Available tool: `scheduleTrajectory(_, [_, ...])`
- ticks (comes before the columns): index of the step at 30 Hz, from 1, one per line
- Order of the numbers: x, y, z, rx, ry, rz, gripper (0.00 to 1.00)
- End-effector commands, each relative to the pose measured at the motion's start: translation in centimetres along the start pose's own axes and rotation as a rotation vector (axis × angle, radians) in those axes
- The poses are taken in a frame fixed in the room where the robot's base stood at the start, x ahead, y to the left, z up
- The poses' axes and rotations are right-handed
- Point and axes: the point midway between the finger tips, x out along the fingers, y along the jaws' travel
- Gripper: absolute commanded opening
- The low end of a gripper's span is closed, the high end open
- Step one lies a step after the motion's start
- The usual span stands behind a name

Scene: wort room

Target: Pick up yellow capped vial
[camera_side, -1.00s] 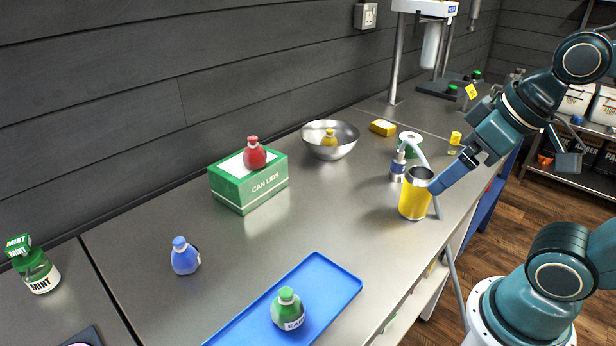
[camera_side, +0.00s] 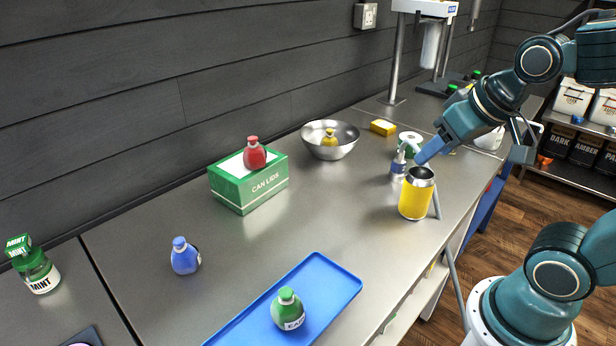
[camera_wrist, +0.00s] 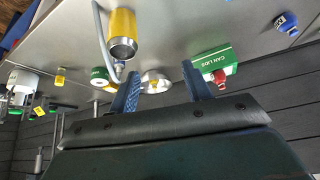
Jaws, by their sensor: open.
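A small vial with a yellow cap (camera_wrist: 61,75) stands on the counter in the left of the wrist view. In the side view my gripper hides it almost wholly. My gripper (camera_side: 424,157) is above the counter near the yellow can, apart from the vial. In the wrist view my gripper (camera_wrist: 160,77) has its two blue fingers wide apart, with nothing held between them. A squat yellow bottle (camera_side: 329,138), also yellow-topped, sits in the steel bowl (camera_side: 345,150).
An open yellow can (camera_side: 415,199) stands below my fingers, with a blue-banded metal bottle (camera_side: 398,165) beside it. The centre is clear.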

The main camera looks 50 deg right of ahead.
Motion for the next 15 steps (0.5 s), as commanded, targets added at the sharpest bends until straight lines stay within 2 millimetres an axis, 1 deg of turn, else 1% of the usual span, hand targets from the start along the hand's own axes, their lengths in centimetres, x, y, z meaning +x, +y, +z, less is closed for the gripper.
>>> scheduleTrajectory(1, [1.0,0.8,-0.8,0.049,0.007,0.028,0.49])
scheduleTrajectory(6, [3.9,4.2,-3.6,0.205,0.068,0.127,0.49])
scheduleTrajectory(11, [6.5,7.9,-5.5,0.333,0.130,0.226,0.49])
scheduleTrajectory(15, [8.5,11.4,-6.7,0.426,0.187,0.314,0.49])
